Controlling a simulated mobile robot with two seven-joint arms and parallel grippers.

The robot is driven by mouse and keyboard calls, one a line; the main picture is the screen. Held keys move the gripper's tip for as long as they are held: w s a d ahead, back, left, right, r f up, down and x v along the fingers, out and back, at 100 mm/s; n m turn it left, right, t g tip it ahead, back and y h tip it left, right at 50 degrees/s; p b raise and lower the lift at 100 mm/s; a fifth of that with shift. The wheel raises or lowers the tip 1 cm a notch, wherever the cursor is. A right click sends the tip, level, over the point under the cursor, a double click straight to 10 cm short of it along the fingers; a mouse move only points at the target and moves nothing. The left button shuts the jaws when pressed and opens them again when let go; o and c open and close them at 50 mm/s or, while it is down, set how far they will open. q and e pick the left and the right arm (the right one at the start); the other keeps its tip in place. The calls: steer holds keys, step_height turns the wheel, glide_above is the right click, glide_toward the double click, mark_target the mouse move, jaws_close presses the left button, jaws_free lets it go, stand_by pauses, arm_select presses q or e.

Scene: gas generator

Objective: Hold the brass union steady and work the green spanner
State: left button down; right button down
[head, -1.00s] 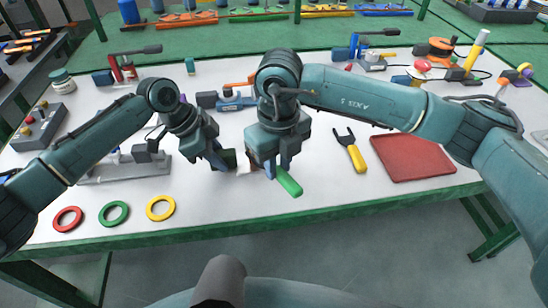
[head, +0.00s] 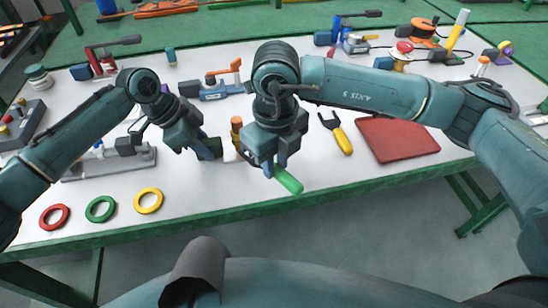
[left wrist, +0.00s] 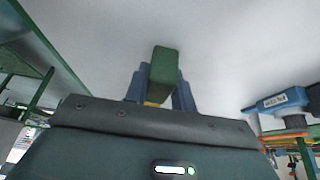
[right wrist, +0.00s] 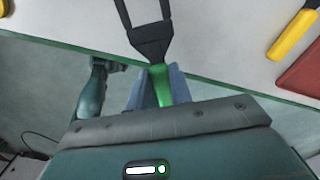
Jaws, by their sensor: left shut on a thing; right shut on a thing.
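My right gripper (head: 272,166) is shut on the green handle of the green spanner (head: 289,181) near the table's front edge. In the right wrist view the spanner's dark open-ended head (right wrist: 150,40) points away over the white table. My left gripper (head: 213,152) is shut on a dark green block (left wrist: 163,70), with a yellow bit at its base. An upright brass-coloured fitting (head: 237,127), probably the brass union, stands between the two grippers. Its lower part is partly hidden, and I cannot tell whether the green block or spanner touches it.
Red, green and yellow rings (head: 148,201) lie at front left. A yellow-handled spanner (head: 341,139) and a red tray (head: 398,140) lie right of my right gripper. A blue vise-like tool (head: 215,90) stands behind. The table's green front edge (head: 180,220) is close.

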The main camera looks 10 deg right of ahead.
steer(key=shift+r, duration=2.55)
steer(key=shift+s+d+f+m, duration=0.25)
steer(key=shift+s+d+f, duration=0.05)
steer(key=shift+s+f, duration=0.3)
steer(key=shift+s+d+f+m, duration=0.25)
steer(key=shift+s+f, duration=0.2)
steer(key=shift+s, duration=0.15)
steer(key=shift+w+f, duration=0.1)
